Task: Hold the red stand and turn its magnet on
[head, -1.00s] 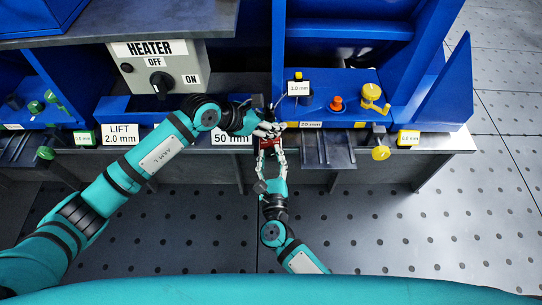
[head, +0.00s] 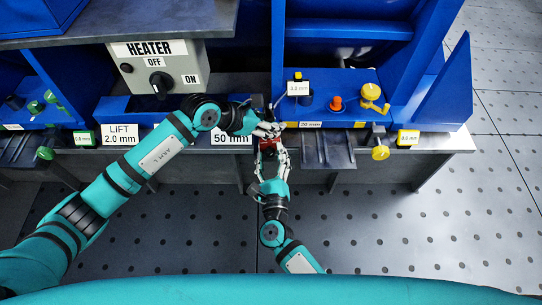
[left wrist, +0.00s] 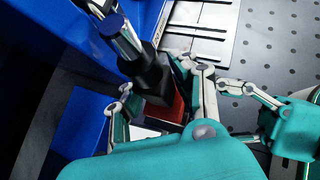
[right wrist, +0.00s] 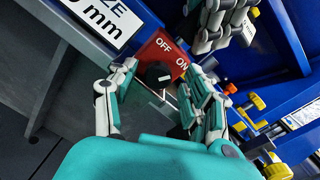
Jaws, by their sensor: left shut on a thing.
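The red stand (right wrist: 158,48) shows in the right wrist view with a front marked OFF and ON and a black knob (right wrist: 157,75). I cannot tell the knob's setting. In the head view only a little red of the stand (head: 269,147) shows between my grippers. In the left wrist view it has a red base (left wrist: 172,108), a black body and a post (left wrist: 124,38). My left gripper (head: 268,130) is shut on the stand from above. My right gripper (head: 269,160) is open, its fingers either side of the knob; contact is unclear.
The stand is at the front edge of the grey bench (head: 455,143). A blue fixture with an orange knob (head: 336,103) and yellow knobs (head: 372,93) stands to the right. A heater box (head: 160,72) is at the back left. The floor in front is clear.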

